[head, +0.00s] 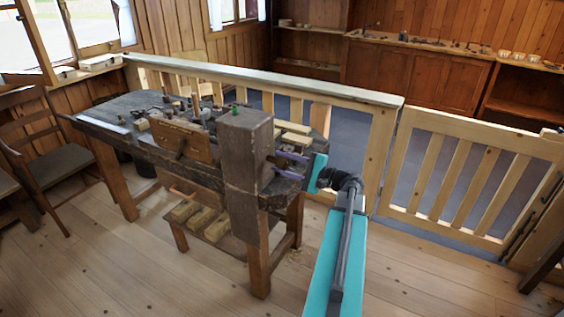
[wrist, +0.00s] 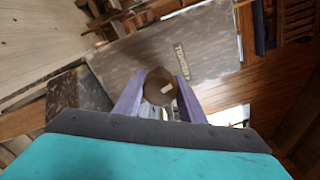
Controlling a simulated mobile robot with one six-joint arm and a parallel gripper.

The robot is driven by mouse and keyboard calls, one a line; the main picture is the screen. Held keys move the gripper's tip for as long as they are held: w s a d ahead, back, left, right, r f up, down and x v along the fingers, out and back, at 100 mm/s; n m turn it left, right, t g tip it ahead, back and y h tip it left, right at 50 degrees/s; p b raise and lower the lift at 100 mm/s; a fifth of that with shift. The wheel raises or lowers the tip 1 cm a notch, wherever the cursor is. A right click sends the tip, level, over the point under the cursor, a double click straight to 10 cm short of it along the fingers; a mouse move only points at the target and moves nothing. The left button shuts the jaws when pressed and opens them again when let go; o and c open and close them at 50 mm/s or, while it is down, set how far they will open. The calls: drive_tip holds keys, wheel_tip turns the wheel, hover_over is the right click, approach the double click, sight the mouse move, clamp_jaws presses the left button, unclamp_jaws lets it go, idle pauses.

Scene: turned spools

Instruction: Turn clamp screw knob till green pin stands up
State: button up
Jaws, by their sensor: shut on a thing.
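My gripper (head: 277,160) reaches from the right to the side of the big upright wooden block at the bench's near end. In the wrist view its two purple fingers close on the sides of a round brown knob (wrist: 158,75). The knob has a small pale mark on its face. In the head view the knob is hidden by the block and fingers. A small green piece (head: 234,108), probably the green pin, shows at the top of the upright block (head: 243,150); how far it stands up is too small to tell.
The dark workbench (head: 100,120) carries several tools and wood pieces. A slatted rail (head: 300,84) runs close behind it, with a slatted gate (head: 470,180) at the right. A chair (head: 45,150) stands at the left. The floor in front is clear.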

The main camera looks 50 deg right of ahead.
drive_tip(key=shift+s+f, duration=0.15)
drive_tip(key=shift+f, duration=0.05)
drive_tip(key=o, duration=1)
drive_tip(key=shift+o, duration=0.2)
drive_tip(key=shift+r, duration=0.1)
drive_tip(key=shift+s, duration=0.1)
drive_tip(key=b+v, duration=0.2)
drive_tip(key=v, duration=1.1)
drive_tip(key=shift+s, duration=0.3)
